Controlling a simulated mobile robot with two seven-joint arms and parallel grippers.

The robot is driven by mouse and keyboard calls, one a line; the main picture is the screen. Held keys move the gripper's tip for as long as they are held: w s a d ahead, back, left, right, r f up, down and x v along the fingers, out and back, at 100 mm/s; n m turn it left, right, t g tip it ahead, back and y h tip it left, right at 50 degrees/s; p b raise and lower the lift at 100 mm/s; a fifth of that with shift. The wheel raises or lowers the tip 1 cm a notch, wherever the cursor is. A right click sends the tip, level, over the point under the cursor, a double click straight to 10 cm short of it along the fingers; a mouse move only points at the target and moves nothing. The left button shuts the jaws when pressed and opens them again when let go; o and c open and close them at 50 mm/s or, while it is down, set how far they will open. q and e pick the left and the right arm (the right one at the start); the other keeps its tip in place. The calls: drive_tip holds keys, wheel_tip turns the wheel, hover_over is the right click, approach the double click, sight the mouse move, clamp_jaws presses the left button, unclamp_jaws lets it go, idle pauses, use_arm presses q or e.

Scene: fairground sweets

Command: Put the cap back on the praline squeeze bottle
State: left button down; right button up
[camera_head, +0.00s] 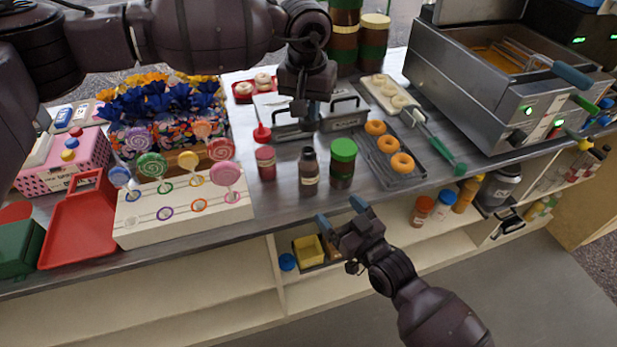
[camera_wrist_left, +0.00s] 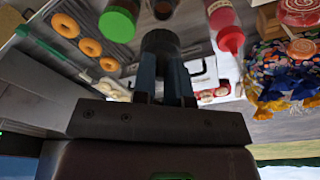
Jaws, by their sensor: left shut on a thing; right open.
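The praline squeeze bottle appears to be the dark brown bottle (camera_head: 308,176), upright near the counter's front edge between a red bottle and a green-lidded jar. My left gripper (camera_head: 305,116) is above and behind it, pointing down. In the left wrist view its blue fingers (camera_wrist_left: 164,62) are shut on a dark round cap (camera_wrist_left: 160,40). The brown bottle shows partly behind that cap (camera_wrist_left: 163,8), and the cap looks apart from it. My right gripper (camera_head: 340,213) is open and empty in front of the counter edge.
The red bottle (camera_head: 265,162) with a red nozzle and the green-lidded jar (camera_head: 342,162) closely flank the brown bottle. A doughnut tray (camera_head: 408,178) is to the right; a lollipop stand (camera_head: 180,228) is to the left.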

use_arm(q)
drive_tip(key=shift+a, duration=0.1)
use_arm(e)
drive_tip(key=shift+w+a, duration=0.1)
drive_tip(key=x, duration=1.1)
drive_tip(key=shift+w+a, duration=0.2)
drive_tip(key=shift+w, duration=0.15)
drive_tip(key=shift+c, duration=0.3)
drive_tip(key=c, duration=1.3)
use_arm(q)
hover_over(309, 149)
drive_tip(key=shift+s+a+f, duration=0.1)
drive_tip(key=shift+f, duration=1.1)
drive_tip(key=shift+s+f, duration=0.1)
drive_tip(key=shift+f, duration=1.05)
drive_tip(key=shift+f, duration=0.9)
drive_tip(key=shift+f, duration=0.55)
